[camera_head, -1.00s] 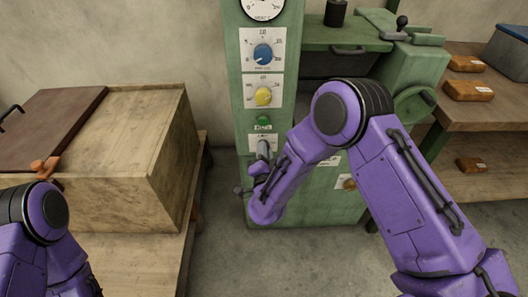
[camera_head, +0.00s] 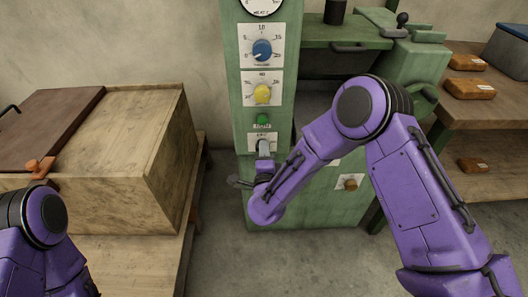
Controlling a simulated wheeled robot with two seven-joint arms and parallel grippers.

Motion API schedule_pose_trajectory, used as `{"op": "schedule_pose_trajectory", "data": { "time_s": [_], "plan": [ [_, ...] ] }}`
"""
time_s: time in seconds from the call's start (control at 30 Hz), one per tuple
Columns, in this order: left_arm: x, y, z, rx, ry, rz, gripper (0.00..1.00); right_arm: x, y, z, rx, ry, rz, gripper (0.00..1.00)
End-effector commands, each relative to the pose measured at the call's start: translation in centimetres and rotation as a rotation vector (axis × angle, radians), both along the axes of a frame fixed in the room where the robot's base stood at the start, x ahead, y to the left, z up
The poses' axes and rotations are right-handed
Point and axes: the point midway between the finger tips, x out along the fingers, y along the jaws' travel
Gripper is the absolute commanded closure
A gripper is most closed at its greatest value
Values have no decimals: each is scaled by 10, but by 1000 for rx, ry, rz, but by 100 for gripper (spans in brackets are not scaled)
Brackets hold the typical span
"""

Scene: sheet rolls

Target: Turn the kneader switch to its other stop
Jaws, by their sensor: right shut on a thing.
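The green machine panel (camera_head: 238,105) stands upright at centre, with a blue dial (camera_head: 262,50), a yellow dial (camera_head: 263,94) and a green button (camera_head: 263,118) one above the other. Below them is a white label plate (camera_head: 254,138) with partly hidden lettering. My right gripper (camera_head: 264,150) is at this plate, shut on a part I take to be the kneader switch; the gripper and wrist hide it, so its angle cannot be told. My left arm shows at the lower left, but its gripper is out of view.
A wooden chest (camera_head: 120,130) with a brown lid stands on a bench at left. A brown knob (camera_head: 347,183) sits low on the machine's front. Shelves at right hold wrapped brown blocks (camera_head: 470,88). The floor between bench and machine is clear.

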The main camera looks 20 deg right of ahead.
Motion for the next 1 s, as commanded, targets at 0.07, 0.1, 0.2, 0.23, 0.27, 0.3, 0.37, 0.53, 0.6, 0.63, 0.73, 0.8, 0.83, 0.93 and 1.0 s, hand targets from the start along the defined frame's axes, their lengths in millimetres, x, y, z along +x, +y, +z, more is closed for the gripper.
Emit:
{"op": "schedule_pose_trajectory", "data": {
  "time_s": [0.07,0.1,0.2,0.23,0.27,0.3,0.37,0.53,0.6,0.63,0.73,0.8,0.83,0.93,1.0],
  "plan": [
    [0,0,-1,0,0,0,31,-1,0,-1,10,0,2,100],
    [0,0,-1,0,0,0,31,-1,0,-1,14,-1,2,100],
    [0,0,-1,0,0,0,31,-1,0,-1,18,-2,2,100],
    [0,0,-1,0,0,0,31,-1,0,-1,19,-2,2,100],
    [0,0,-1,0,0,0,31,-1,0,-1,19,-2,2,100],
    [0,0,-1,0,0,0,31,-1,0,-1,19,-2,2,100],
    [0,0,-1,0,0,0,31,-1,1,-1,19,-2,2,100],
    [0,0,-1,0,0,0,31,-1,1,-1,18,-2,2,77],
    [0,0,-1,0,0,0,31,-1,0,-1,17,-2,2,57],
    [0,0,-1,0,0,0,31,-1,0,-1,17,-2,1,57],
    [0,0,-1,0,0,0,31,0,0,-1,18,-3,1,57],
    [0,0,-1,0,0,0,31,0,0,-1,18,-3,1,57],
    [0,0,-1,0,0,0,31,0,0,-1,18,-4,1,57],
    [0,0,-1,0,0,0,31,-4,2,-1,17,-3,3,57],
    [0,0,-1,0,0,0,31,-14,5,-1,16,-2,4,57]
  ]
}}
